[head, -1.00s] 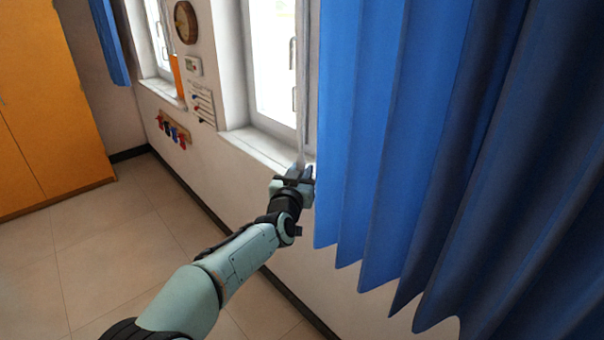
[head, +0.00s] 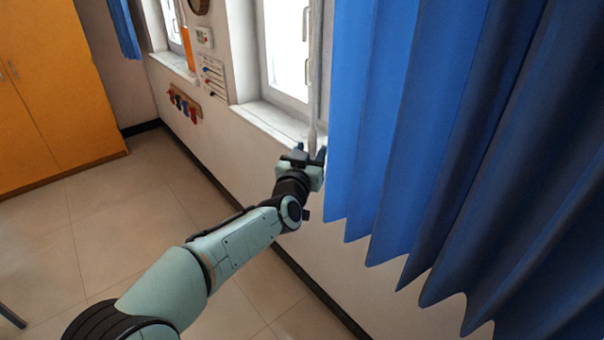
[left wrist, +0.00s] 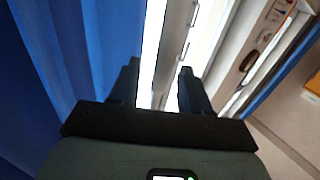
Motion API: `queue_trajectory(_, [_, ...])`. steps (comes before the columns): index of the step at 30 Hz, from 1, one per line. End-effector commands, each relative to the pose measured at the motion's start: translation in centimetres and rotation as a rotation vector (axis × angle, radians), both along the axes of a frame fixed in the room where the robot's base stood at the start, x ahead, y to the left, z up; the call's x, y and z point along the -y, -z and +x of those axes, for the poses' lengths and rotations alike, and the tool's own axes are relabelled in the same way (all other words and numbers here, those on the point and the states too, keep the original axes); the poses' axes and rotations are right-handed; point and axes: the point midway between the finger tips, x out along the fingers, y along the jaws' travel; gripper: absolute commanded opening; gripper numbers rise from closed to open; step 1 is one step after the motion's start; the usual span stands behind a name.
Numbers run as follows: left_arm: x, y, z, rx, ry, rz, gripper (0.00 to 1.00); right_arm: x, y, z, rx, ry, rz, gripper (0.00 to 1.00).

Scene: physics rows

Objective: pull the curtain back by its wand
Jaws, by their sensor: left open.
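The blue curtain (head: 400,120) hangs in folds over the right half of the head view. Its wand, a thin pale rod (head: 316,90), hangs upright along the curtain's left edge, in front of the window. My left gripper (head: 311,154) is open at the wand's lower end, close to the curtain's edge. In the left wrist view, the open fingers (left wrist: 160,74) point toward the window, with a bright pale strip between them; I cannot tell whether it is the wand or the window. The curtain (left wrist: 60,70) fills that view's left side. My right gripper is not in view.
The window (head: 283,50) has a white sill (head: 270,118) just behind my left gripper. A rack of small coloured items (head: 185,103) hangs on the wall. An orange cabinet (head: 50,90) stands at the far left. The tiled floor (head: 110,225) is mostly clear.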

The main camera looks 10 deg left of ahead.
Motion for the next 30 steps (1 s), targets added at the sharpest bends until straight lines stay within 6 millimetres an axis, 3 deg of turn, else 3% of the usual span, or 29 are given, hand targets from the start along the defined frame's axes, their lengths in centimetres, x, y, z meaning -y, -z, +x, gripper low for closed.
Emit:
queue_trajectory(6, [-0.3, 0.0, -5.2, 0.001, 0.004, -0.006, 0.47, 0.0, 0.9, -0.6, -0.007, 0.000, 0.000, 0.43])
queue_trajectory(12, [-0.5, 0.0, -8.4, 0.000, 0.003, -0.003, 0.47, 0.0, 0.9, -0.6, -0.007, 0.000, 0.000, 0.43])
queue_trajectory(18, [-0.5, 0.0, -9.6, 0.000, 0.003, 0.000, 0.47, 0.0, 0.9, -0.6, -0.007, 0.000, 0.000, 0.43])
queue_trajectory(26, [-0.5, 0.0, -9.6, -0.001, 0.003, 0.000, 0.47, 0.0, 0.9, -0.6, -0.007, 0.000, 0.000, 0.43])
queue_trajectory(30, [-0.3, 1.9, -9.2, -0.034, 0.006, 0.014, 0.47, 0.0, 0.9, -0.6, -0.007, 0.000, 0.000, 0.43])
